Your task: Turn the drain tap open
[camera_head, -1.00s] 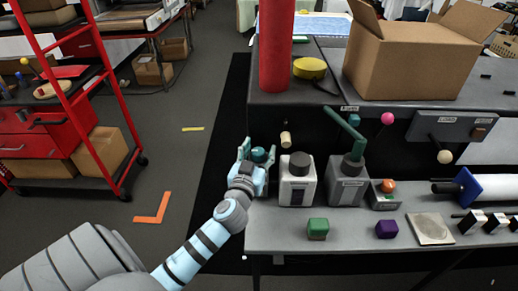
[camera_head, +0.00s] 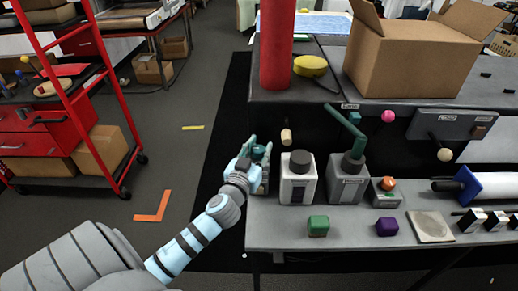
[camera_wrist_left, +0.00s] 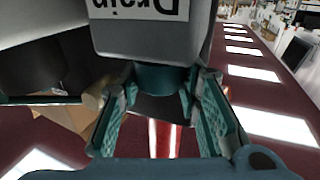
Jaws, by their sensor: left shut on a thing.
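The drain tap is a small dark teal knob (camera_head: 258,153) at the left end of the bench. In the left wrist view the teal knob (camera_wrist_left: 160,78) sits against a grey body with an upside-down "Drain" label (camera_wrist_left: 138,9). My left gripper (camera_head: 257,151) is shut on the knob, one finger on each side of it. In the left wrist view my left gripper (camera_wrist_left: 160,92) has its fingers at the knob's two sides. The gripper partly hides the tap in the head view. My right gripper is not in view.
A white unit with a dark knob (camera_head: 298,190) stands close right of the gripper. A grey unit with a green lever (camera_head: 345,120) is farther right. A beige peg (camera_head: 286,136) is just above. A red cylinder (camera_head: 276,45) stands behind.

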